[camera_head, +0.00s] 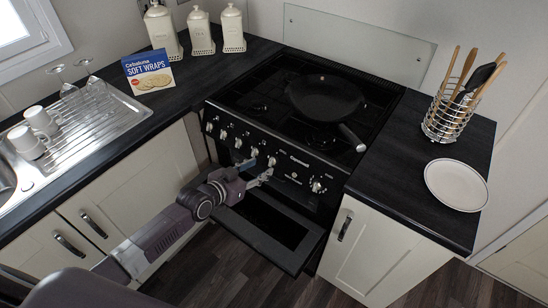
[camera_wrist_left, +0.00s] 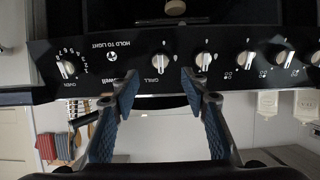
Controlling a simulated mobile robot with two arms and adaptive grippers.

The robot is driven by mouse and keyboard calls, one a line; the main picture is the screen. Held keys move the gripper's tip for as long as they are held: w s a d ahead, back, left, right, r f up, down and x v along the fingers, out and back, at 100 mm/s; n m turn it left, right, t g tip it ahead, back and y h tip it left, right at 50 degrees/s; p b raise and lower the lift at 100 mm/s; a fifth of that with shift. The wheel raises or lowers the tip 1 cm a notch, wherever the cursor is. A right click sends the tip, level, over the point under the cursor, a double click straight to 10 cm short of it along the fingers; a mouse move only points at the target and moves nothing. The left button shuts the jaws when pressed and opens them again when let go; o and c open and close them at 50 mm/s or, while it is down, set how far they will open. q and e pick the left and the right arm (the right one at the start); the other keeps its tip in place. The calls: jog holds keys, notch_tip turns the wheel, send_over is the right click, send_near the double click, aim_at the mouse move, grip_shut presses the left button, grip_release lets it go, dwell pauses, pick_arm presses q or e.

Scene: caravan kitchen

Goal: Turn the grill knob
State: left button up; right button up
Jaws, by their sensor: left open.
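The grill knob (camera_head: 271,161) is a pale knob on the black front panel of the cooker. In the left wrist view, which is upside down, the grill knob (camera_wrist_left: 160,63) sits above the word GRILL, with its grip upright in the picture. My left gripper (camera_head: 259,168) is open in front of the panel. In the left wrist view the fingertips of my left gripper (camera_wrist_left: 160,82) stand to either side of the grill knob, with gaps visible; contact cannot be seen. My right gripper is not in view.
Other knobs flank it, including the oven knob (camera_head: 316,186). A dark cooker door (camera_head: 268,232) hangs open below the panel. A black pan (camera_head: 325,97) sits on the hob, its handle over the front edge. A white plate (camera_head: 456,185) and utensil rack (camera_head: 450,118) stand right.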

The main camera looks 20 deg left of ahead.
aim_at(270, 162)
pick_arm(q)
jog(key=x, duration=0.7)
jog(key=shift+s+f+b, duration=0.1)
jog(key=shift+b, duration=0.2)
jog(key=shift+c, duration=0.6)
grip_shut()
